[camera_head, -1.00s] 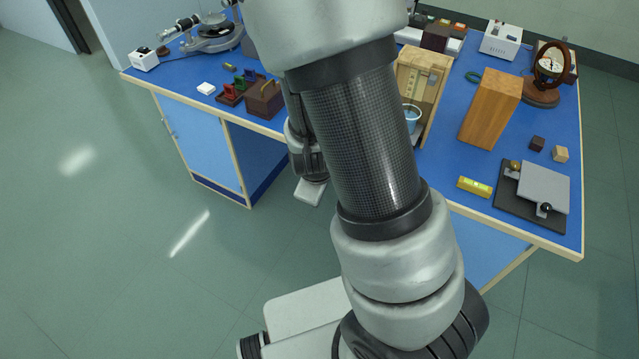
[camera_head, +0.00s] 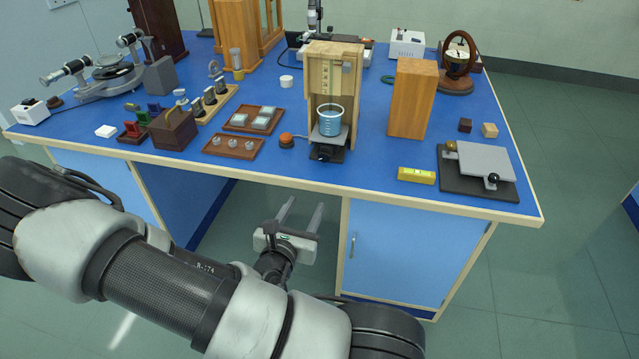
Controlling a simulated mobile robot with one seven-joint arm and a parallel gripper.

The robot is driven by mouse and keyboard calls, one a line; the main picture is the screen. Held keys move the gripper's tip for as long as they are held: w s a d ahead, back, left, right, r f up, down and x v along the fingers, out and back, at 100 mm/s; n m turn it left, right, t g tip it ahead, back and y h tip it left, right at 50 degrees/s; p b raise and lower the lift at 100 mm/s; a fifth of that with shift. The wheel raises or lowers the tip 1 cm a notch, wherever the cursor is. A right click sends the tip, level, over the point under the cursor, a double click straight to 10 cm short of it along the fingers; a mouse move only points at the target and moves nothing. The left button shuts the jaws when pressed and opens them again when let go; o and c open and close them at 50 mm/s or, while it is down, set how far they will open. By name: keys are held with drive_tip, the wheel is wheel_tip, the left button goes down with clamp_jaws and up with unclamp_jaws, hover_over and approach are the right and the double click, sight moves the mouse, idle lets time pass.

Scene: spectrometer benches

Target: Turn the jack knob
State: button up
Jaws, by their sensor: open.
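A small jack with a dark base (camera_head: 334,156) stands at the bench's front edge, inside a tall wooden frame (camera_head: 351,62). Its light top plate (camera_head: 317,137) bears a glass beaker of blue liquid (camera_head: 331,120). A small dark knob (camera_head: 321,154) seems to show at the jack's front; its detail is too small to tell. My gripper (camera_head: 305,204) is open and empty, with two parallel fingers pointing toward the bench. It is in front of the bench and lower in the picture than the jack, touching nothing visible.
The blue bench (camera_head: 370,170) has an orange-topped piece (camera_head: 286,140) left of the jack. Trays with glass parts (camera_head: 233,147) lie further left. A wooden block (camera_head: 412,98), a yellow level (camera_head: 416,175) and a hinged plate (camera_head: 480,160) stand right. The floor in front is free.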

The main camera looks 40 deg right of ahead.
drive_tip(key=n+t+h+b, duration=0.1)
drive_tip(key=n+t, duration=0.1)
drive_tip(key=n, duration=0.1)
drive_tip(key=b, duration=0.5)
approach(324, 158)
drive_tip(key=shift+n, duration=0.4)
drive_tip(key=x, duration=0.9)
drive_tip(key=shift+a, duration=0.1)
drive_tip(key=c, duration=1.1)
drive_tip(key=shift+o, duration=0.2)
